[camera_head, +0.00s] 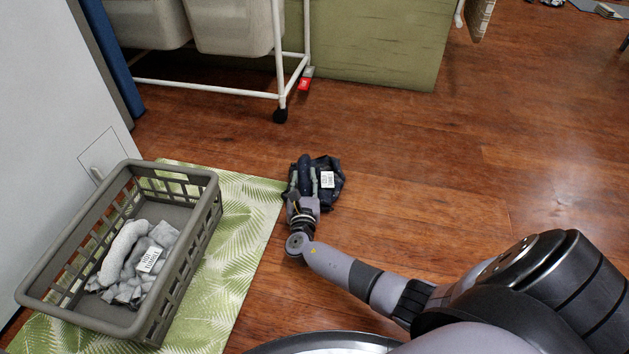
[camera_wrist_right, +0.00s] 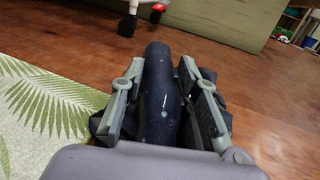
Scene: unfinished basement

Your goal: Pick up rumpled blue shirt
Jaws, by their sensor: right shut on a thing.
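The rumpled dark blue shirt (camera_head: 329,178) lies on the wooden floor just right of the leaf-print mat, with a white label on it. My right gripper (camera_head: 303,180) is over it, fingers pointing away from me. In the right wrist view the shirt (camera_wrist_right: 160,95) forms a thick dark roll between the two fingers of the right gripper (camera_wrist_right: 163,100), which are shut on it. The shirt's underside is hidden, so I cannot tell whether it touches the floor. My left gripper is not in view.
A grey-brown basket (camera_head: 205,178) with grey rumpled cloth (camera_head: 133,262) inside stands on the green leaf-print mat (camera_head: 262,208) at left. A white wheeled rack (camera_head: 210,87) with bins is behind, beside a green panel (camera_head: 390,50).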

